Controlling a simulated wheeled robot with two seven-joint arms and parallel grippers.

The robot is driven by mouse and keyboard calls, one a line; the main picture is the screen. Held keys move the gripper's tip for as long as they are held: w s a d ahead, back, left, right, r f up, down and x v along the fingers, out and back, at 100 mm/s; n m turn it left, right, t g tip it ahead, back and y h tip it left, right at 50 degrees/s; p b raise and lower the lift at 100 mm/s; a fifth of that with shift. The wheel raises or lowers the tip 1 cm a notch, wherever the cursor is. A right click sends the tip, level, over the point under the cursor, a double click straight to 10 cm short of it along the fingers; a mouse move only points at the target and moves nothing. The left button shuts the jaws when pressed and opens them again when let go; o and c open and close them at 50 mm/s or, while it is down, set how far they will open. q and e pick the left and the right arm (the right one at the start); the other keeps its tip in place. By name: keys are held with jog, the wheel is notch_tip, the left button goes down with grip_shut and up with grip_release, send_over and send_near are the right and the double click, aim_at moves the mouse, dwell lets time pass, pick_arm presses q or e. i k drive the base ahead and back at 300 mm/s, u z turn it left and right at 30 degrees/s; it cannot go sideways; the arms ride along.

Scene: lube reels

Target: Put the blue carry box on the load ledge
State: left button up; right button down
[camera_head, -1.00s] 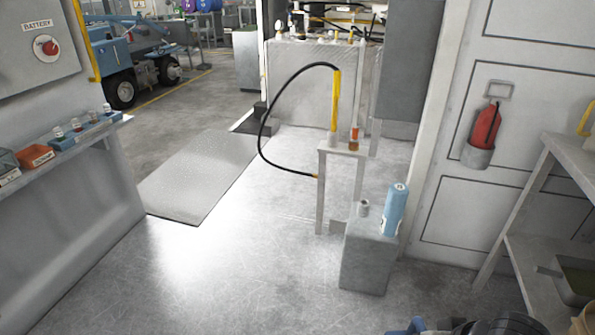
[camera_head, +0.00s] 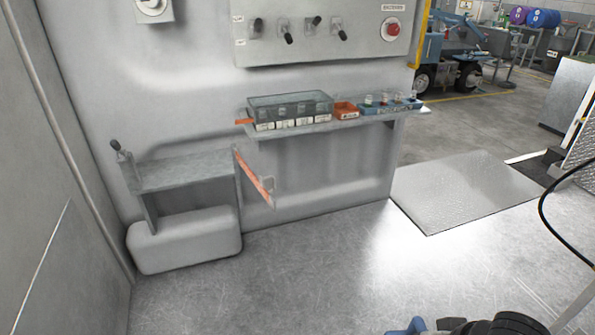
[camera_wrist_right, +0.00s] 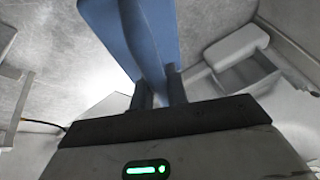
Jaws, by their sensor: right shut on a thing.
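The blue carry box (camera_wrist_right: 152,30) shows in the right wrist view as a long blue body, cut off by the top edge. My right gripper (camera_wrist_right: 160,88) is shut on its near part. In the head view only a small blue piece (camera_head: 408,327) shows at the bottom edge, and I cannot tell if it is the box. A bare grey ledge (camera_head: 185,172) is on the wall at the left of the head view, with a black-knobbed lever at its left end and an orange bar at its right. My left gripper is not in view.
A rounded pale block (camera_head: 185,245) is under the ledge. To its right, a wall shelf (camera_head: 350,124) carries a grey bin (camera_head: 290,112), an orange bin and a blue tray. A switch panel (camera_head: 320,35) is above. The floor in front is clear, with a metal plate (camera_head: 465,190) at right.

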aim_at(199, 162)
jog(key=u, duration=1.05)
jog(key=i, duration=2.15)
jog(key=u, duration=0.25)
